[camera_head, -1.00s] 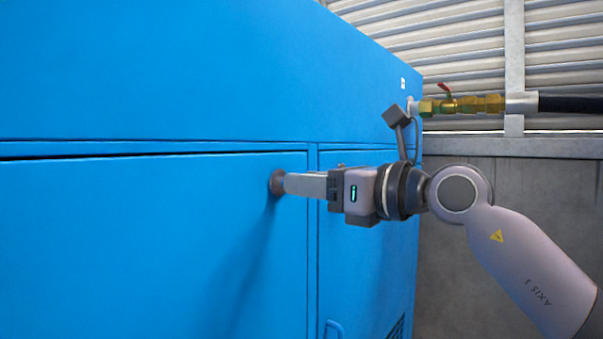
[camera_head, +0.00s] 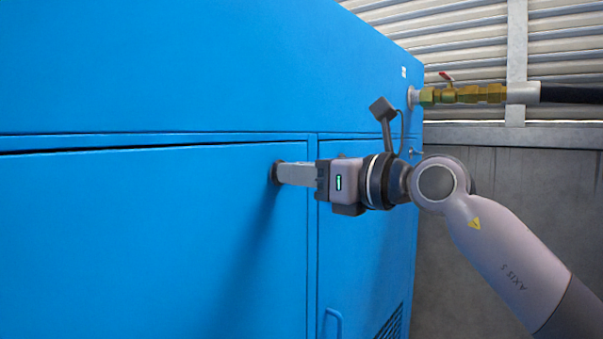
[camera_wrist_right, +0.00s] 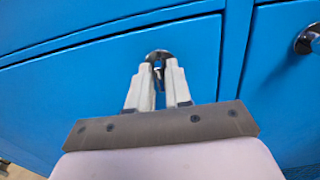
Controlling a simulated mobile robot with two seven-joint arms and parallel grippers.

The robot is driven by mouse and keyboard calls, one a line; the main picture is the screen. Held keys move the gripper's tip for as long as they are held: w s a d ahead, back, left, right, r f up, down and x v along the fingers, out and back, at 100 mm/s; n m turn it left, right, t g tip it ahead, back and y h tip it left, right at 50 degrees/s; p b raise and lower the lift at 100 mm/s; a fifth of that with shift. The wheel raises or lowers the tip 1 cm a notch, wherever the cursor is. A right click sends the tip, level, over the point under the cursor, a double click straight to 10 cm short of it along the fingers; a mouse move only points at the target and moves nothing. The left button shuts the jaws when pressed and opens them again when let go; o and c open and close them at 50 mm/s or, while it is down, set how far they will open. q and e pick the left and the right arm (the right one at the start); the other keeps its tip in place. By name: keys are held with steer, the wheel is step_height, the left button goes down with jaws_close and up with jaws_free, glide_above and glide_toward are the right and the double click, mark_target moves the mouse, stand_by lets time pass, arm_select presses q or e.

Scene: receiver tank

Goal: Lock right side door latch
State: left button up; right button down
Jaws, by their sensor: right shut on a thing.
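My right gripper (camera_head: 280,173) reaches in from the right to a small round door latch (camera_head: 275,173) near the upper right corner of a large blue door (camera_head: 130,235). In the right wrist view, the gripper's two pale fingers (camera_wrist_right: 159,72) are closed at the dark round latch (camera_wrist_right: 158,55), with a small metal part between their tips. The fingers hide part of the latch, and I cannot tell which way it is turned. My left gripper is not in view.
A narrower blue door (camera_head: 345,270) with a handle (camera_head: 333,323) and vent slots (camera_head: 392,322) is to the right. Another round latch (camera_wrist_right: 308,40) shows at the right in the wrist view. A brass valve with a red lever (camera_head: 447,92) and black hose are behind my right arm.

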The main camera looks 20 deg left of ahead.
steer(key=shift+w+d+f+m+b, duration=0.1)
steer(key=shift+m+b, duration=1.15)
steer(key=shift+m, duration=3.15)
steer(key=shift+w+m+b, duration=0.1)
steer(key=shift+m+b, duration=1.1)
steer(key=shift+m, duration=3.2)
steer(key=c, duration=1.2)
jaws_free()
